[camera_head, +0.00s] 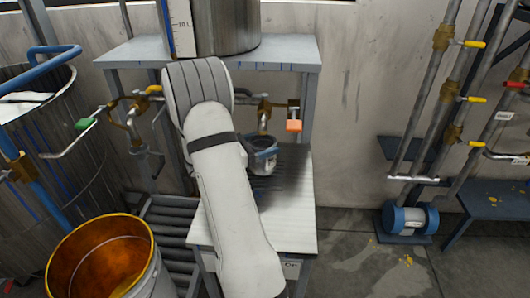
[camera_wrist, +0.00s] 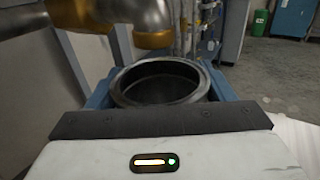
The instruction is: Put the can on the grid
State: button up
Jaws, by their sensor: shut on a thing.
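The can (camera_wrist: 160,88) is dark grey, open at the top and empty as far as I see, with a thick round rim in the wrist view. My gripper (camera_wrist: 160,95) has its blue fingers on both sides of the can and is shut on it. In the head view my gripper (camera_head: 263,146) and the can are small and partly hidden behind my arm. They are over a small table (camera_head: 295,225) whose back part is a dark streaked surface (camera_head: 290,165), perhaps the grid. I cannot tell whether the can touches it.
A shelf (camera_head: 290,54) with a large metal vessel (camera_head: 225,25) stands above. An orange-lined bucket (camera_head: 105,262) and a roller rack (camera_head: 172,225) are at left. Floor at right is partly clear.

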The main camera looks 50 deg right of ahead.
aim_at(267, 166)
jog(key=shift+d+f, duration=0.1)
jog(key=shift+f, duration=1.65)
jog(key=shift+f, duration=0.1)
jog(key=o, duration=1.1)
